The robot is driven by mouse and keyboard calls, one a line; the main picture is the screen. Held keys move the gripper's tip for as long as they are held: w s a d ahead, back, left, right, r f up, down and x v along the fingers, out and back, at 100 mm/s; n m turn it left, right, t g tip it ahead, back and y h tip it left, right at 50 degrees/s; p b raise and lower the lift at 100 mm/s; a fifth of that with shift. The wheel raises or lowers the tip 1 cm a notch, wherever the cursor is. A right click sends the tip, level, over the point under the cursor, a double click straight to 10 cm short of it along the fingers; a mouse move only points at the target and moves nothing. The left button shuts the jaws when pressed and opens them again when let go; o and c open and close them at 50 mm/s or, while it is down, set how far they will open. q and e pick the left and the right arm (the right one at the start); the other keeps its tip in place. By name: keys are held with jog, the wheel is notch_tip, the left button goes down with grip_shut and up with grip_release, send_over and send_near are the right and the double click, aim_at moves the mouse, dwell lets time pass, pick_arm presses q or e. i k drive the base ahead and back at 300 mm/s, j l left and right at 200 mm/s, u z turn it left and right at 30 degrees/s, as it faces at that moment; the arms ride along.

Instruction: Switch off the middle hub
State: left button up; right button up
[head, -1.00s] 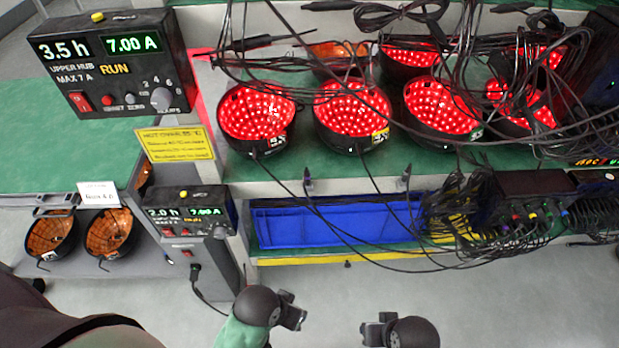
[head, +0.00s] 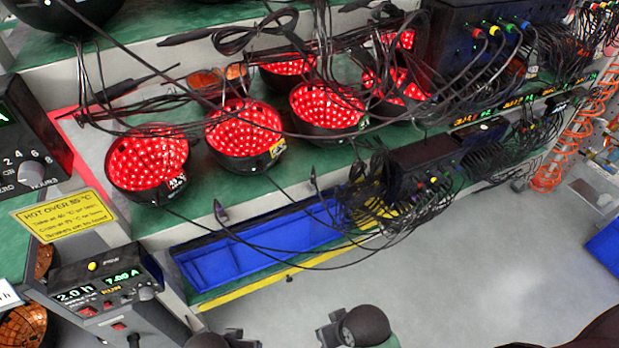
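A small black control box (head: 105,283) stands at the lower left, showing 2.0 h, 7.00 A and RUN in lit digits. It has a yellow button (head: 92,266), a grey knob (head: 146,292) and a red switch (head: 88,311). Its hub name is too small to read. A second red switch (head: 118,327) sits on the panel below it. My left gripper (head: 235,338) is at the bottom edge, right of the box, apart from it and partly cut off. My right gripper (head: 328,333) is farther right over the floor. Neither visibly holds anything; finger opening is unclear.
Lamp bowls glowing red (head: 148,165) fill the shelf, with loose black cables across them. A yellow hot-warning sign (head: 65,215) stands above the box. A blue tray (head: 260,245) lies below the shelf. A larger control box (head: 30,150) is cut off at left. Floor is free at lower right.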

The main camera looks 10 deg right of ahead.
aim_at(88, 312)
jog(key=j+u, duration=0.15)
jog(key=u, duration=0.2)
jog(key=j+u, duration=0.4)
jog(key=u, duration=0.25)
jog(key=k, duration=0.05)
